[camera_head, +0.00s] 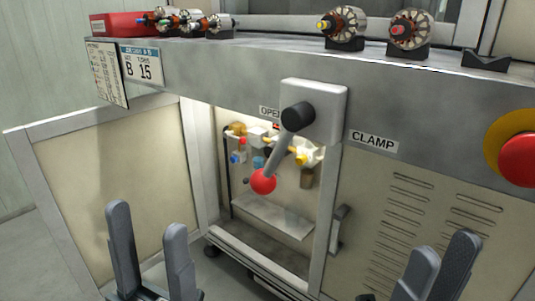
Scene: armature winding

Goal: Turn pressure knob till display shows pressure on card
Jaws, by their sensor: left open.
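A blue-and-white card (142,65) with "B" and "15" in large print hangs on the front edge of the bench at the upper left. Small pneumatic fittings (300,157) in yellow, blue and tan sit inside the lit opening of the cabinet. I cannot tell which of them is the pressure knob, and no display reading is legible. My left gripper (146,220) is open and empty at the lower left, in front of the cabinet's open door. My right gripper (444,245) is open and empty at the lower right, in front of the vented panel. Both are apart from the fittings.
A lever with a red ball (263,181) hangs across the opening, between "OPEN" and "CLAMP" labels. The open door (120,170) stands to the left. A red emergency button (518,158) is at right. Armatures (343,24) rest on the bench top beside a red box (120,24).

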